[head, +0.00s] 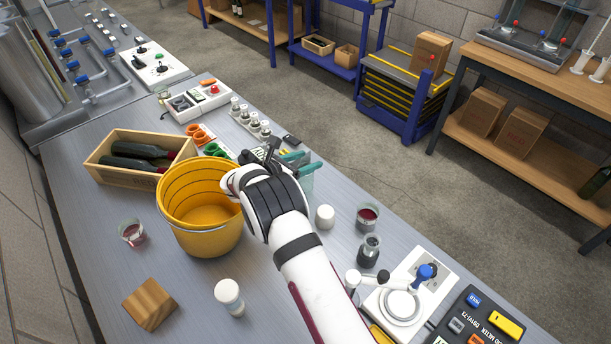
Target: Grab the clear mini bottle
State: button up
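A small glass bottle (369,251) with a narrow neck stands on the bench at the lower right, beside the forearm. It looks clear but dark inside, and I cannot be sure it is the clear mini bottle. A small white-capped bottle (230,299) stands at the lower middle, and several small capped bottles (251,119) stand in a row at the back.
A yellow bucket (205,232) stands left of the wrist. A wooden crate (106,178) holds dark bottles. A white jar (324,217) and a glass of red liquid (367,217) stand right of the wrist. A wooden block (150,304) lies front left. A white device (411,294) stands front right.

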jog(key=shift+f, duration=0.1)
grip_shut()
dwell(1.1)
